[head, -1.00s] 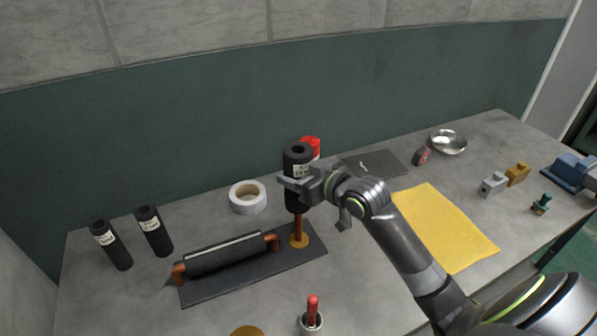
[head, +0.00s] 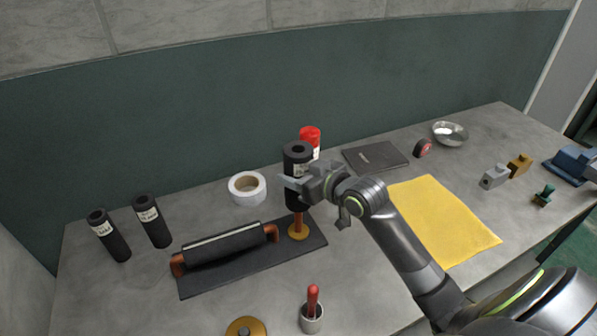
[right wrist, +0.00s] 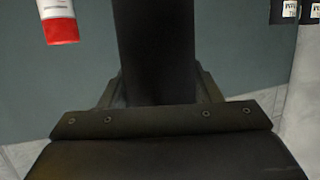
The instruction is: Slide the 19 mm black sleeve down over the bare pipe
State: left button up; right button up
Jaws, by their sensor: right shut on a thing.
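The black sleeve (head: 298,158) stands upright over the bare copper pipe (head: 298,221), and a short length of pipe shows below it, above a round brass-coloured base (head: 298,232). My right gripper (head: 291,184) is shut on the sleeve from the right side. In the right wrist view the sleeve (right wrist: 155,50) runs upright between the fingers. How far the pipe reaches inside the sleeve is hidden. Two other black sleeves with white labels stand at the far left, one (head: 108,236) and another (head: 153,222). My left gripper is not in view.
A dark base plate (head: 215,282) carries the pipe and a covered horizontal pipe (head: 225,247). A cup with a red-handled tool (head: 312,316) is in front. A yellow cloth (head: 445,220) lies right.

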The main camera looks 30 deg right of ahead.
jog(key=shift+f+b, duration=0.95)
jog(key=shift+f, duration=0.85)
jog(key=shift+f+b, duration=1.3)
jog(key=shift+f, duration=0.7)
jog(key=shift+f, duration=0.1)
jog(key=shift+f+b, duration=0.95)
jog(key=shift+f, duration=0.55)
jog(key=o, duration=1.1)
jog(key=shift+c, duration=0.2)
